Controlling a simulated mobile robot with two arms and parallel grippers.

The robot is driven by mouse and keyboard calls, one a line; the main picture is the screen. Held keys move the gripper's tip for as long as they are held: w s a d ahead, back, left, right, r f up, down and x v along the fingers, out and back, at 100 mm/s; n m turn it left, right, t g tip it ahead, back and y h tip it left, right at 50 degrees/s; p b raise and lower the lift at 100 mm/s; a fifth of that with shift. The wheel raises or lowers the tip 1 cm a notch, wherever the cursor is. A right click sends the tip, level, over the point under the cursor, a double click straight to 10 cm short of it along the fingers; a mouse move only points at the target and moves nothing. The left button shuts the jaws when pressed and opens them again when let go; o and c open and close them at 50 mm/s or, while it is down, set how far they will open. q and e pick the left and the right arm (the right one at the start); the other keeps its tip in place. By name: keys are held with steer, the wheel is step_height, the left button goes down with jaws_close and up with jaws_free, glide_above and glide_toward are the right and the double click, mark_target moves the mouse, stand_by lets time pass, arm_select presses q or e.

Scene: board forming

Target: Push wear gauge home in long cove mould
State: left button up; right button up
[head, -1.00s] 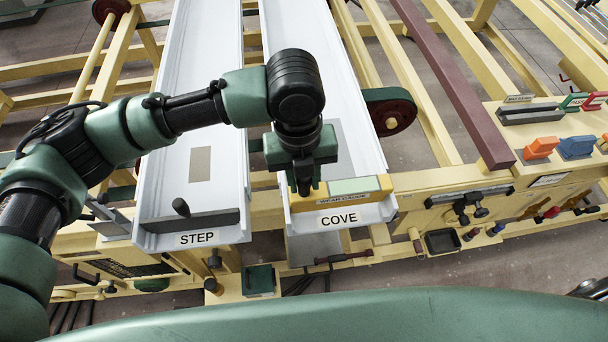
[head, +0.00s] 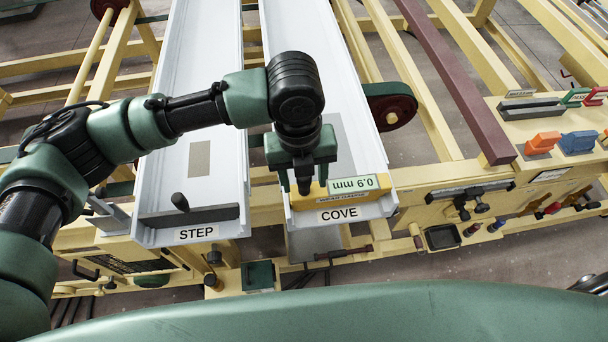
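The long cove mould (head: 355,150) is a white channel, its near end marked COVE. The yellow wear gauge (head: 335,194) lies across that near end. Its pale green display (head: 353,184) shows a reading in mm, upside down in the picture. My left gripper (head: 304,190) points down at the left part of the gauge and hides some of it. I cannot tell whether its fingers touch the gauge or are parted. My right gripper is not in view.
The STEP mould (head: 199,195) lies to the left, with a dark block and a knob at its near end. A dark red bar (head: 455,80) lies to the right. Orange (head: 541,143) and blue (head: 578,144) items stand on the bench at right.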

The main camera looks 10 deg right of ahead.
arm_select(q)
steer(key=r+b, duration=0.1)
steer(key=r, duration=0.2)
steer(key=r+b, duration=0.1)
steer(key=r, duration=0.2)
steer(key=shift+a+r, duration=0.2)
steer(key=shift+r, duration=0.7)
